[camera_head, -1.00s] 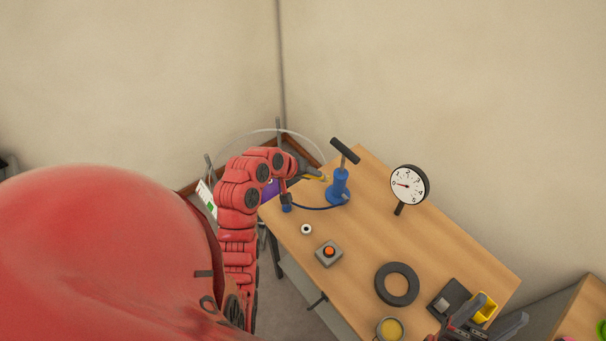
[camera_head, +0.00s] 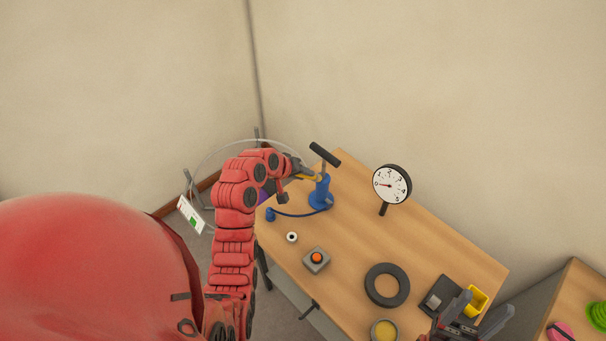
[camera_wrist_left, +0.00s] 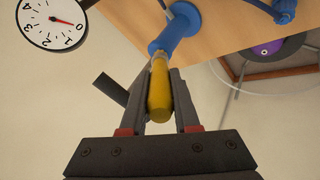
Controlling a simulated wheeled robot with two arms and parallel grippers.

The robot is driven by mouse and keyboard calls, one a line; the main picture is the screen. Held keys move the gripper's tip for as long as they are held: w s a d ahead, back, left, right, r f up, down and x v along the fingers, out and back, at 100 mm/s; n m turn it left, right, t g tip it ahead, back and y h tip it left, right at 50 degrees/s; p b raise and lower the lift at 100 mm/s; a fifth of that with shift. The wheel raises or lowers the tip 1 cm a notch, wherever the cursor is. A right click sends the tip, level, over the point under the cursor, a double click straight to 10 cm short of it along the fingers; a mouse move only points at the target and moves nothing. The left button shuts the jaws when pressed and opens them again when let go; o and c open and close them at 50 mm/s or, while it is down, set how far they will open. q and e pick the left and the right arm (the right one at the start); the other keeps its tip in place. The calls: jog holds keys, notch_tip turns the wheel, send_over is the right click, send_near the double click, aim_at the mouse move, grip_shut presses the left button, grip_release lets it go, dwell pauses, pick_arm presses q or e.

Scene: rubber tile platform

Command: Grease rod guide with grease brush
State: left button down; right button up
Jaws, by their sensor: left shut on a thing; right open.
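A blue hand pump (camera_head: 319,193) stands upright at the far end of the table, with a thin rod and black T-handle (camera_head: 325,154) on top. My left gripper (camera_head: 297,171) is shut on the yellow handle of the brush (camera_head: 306,177), just left of the pump top. In the left wrist view the yellow handle (camera_wrist_left: 159,92) lies between the fingers and points at the blue pump (camera_wrist_left: 180,26). The brush tip and the rod guide overlap there, so I cannot tell whether they touch. My right gripper (camera_head: 478,309) is open and empty over the near right of the table.
A dial gauge (camera_head: 391,185) stands right of the pump. On the table (camera_head: 345,240) are a button box (camera_head: 316,259), a black tyre (camera_head: 387,285), a tin of yellow grease (camera_head: 384,330) and a yellow container (camera_head: 476,299). A clear hose (camera_head: 204,155) loops behind my left arm.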

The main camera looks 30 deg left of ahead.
pick_arm(q)
jog(key=shift+f+b, duration=0.3)
jog(key=shift+f, duration=0.25)
dwell(0.5)
jog(key=shift+w+a+r, duration=0.1)
jog(key=shift+w+a, duration=0.1)
jog(key=shift+a, duration=0.3)
jog(key=shift+s+d, duration=0.1)
jog(key=shift+d, duration=0.05)
jog(key=shift+s+d, duration=0.3)
jog(key=shift+d, duration=0.55)
jog(key=shift+a, duration=0.15)
jog(key=shift+w+a+b, duration=0.35)
jog(key=shift+a+b, duration=0.1)
jog(key=shift+a, duration=0.4)
